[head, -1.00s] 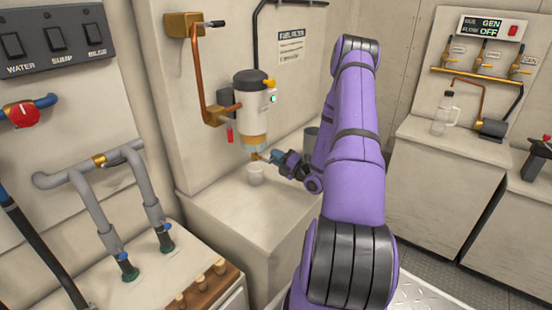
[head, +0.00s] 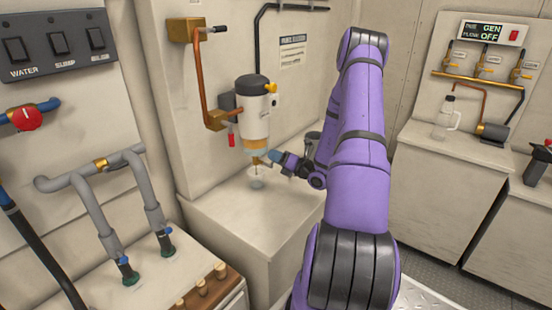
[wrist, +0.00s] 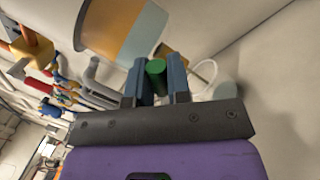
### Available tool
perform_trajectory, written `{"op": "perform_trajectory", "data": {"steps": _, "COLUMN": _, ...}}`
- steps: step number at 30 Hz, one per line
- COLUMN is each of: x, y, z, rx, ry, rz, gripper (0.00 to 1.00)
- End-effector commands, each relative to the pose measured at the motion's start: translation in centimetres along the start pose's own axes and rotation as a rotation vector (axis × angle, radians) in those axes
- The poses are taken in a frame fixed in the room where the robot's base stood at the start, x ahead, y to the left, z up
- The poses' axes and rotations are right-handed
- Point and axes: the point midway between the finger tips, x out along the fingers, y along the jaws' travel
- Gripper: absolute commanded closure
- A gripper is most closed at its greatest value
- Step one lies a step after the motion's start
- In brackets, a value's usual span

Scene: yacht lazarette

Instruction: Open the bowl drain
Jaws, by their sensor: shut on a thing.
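The fuel filter (head: 254,105) hangs on the wall with a black cap and white body. Its clear bowl (head: 255,144) holds an amber layer over a pale one; it also shows in the wrist view (wrist: 120,28). A small brass drain (head: 256,160) sits under the bowl. My gripper (head: 277,157) is at the drain from the right. In the wrist view, my gripper (wrist: 157,82) is shut on a green drain knob (wrist: 156,75). A small clear cup (head: 257,182) stands below the drain, and a thin dark line runs down between them.
The filter stands above a pale ledge (head: 225,210) with free room in front. Grey pipes (head: 95,200) with blue-handled valves are at left. A jug (head: 444,122) is on the right counter.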

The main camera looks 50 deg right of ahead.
Motion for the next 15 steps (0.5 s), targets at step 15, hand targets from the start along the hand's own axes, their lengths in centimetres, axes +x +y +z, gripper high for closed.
{"op": "perform_trajectory", "data": {"steps": 15, "x": -0.07, "y": 0.07, "z": -0.07, "rx": -0.031, "ry": 0.008, "rz": -0.002, "gripper": 1.0}}
